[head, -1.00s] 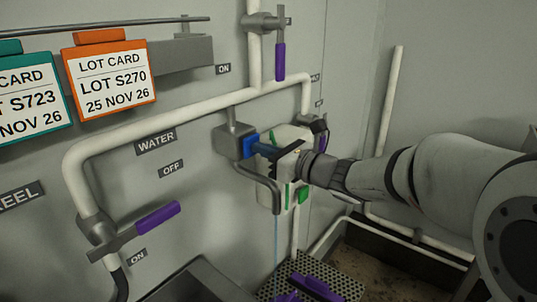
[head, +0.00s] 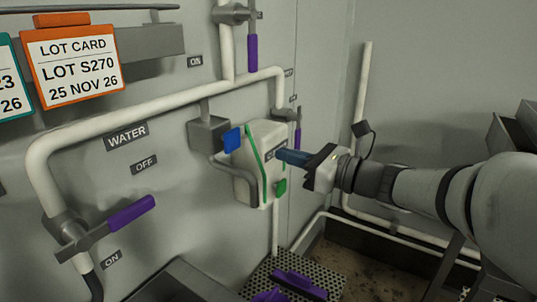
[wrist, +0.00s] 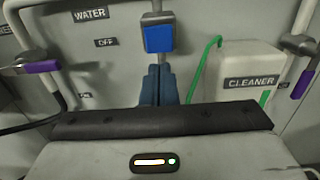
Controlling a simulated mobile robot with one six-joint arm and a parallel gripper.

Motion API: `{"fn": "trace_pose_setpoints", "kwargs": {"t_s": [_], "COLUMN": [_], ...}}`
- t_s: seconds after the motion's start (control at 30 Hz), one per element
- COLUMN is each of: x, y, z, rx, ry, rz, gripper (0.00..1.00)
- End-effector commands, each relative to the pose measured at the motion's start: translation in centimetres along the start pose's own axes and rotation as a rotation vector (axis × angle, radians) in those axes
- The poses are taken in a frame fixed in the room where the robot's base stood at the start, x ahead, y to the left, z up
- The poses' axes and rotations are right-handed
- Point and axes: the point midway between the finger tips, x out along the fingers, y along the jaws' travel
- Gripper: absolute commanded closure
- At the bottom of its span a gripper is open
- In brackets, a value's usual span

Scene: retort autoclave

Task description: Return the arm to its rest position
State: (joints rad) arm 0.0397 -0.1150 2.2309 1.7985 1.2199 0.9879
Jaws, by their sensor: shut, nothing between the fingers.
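My gripper (head: 281,155) is shut and empty, its blue fingers together, in front of the white cleaner container in the head view. In the wrist view its closed fingers (wrist: 158,85) point toward the wall, below the blue paddle (wrist: 158,38). The blue paddle (head: 232,139) sits on a grey wall tap (head: 208,134) with a bent spout. The fingers are apart from the paddle. My arm reaches in from the right of the head view.
The cleaner container (wrist: 245,62) hangs on the wall beside the tap. White pipes (head: 150,104) with purple-handled valves (head: 131,212) run along the wall. A perforated tray (head: 258,281) holding purple items lies below. Lot cards (head: 73,60) hang upper left.

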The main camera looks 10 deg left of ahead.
Motion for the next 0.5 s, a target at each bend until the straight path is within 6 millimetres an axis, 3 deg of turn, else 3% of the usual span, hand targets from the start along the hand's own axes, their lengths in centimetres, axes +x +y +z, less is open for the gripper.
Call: {"fn": "trace_pose_setpoints", "kwargs": {"t_s": [0.17, 0.5], "x": [-1.12, -1.17], "y": [0.01, 0.10], "z": [-0.04, -0.02], "rx": [0.001, 0.000], "ry": [0.000, 0.002], "rz": [0.000, 0.002], "gripper": [1.00, 1.00]}}
